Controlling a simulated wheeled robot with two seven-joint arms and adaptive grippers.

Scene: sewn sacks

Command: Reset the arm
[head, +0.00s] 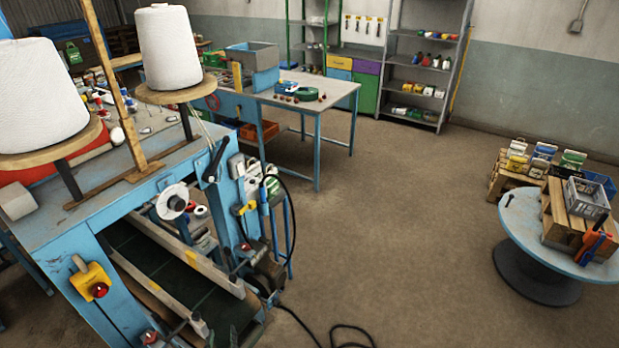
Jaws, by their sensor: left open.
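I cannot make out either of my grippers or arms in the head view. A blue sewing machine stand (130,200) fills the left side. Two large white thread cones (168,48) stand upright on round wooden plates above it. Below its top, a dark belt (165,268) runs between pale rails. No sack can be made out.
A round blue-topped table (520,222) at the right bears a wooden crate, a grey basket (588,198) and an orange-and-blue tool. A workbench (335,92) and shelves (425,60) stand behind. Black cable (345,330) lies on the floor at the bottom. The middle floor is clear.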

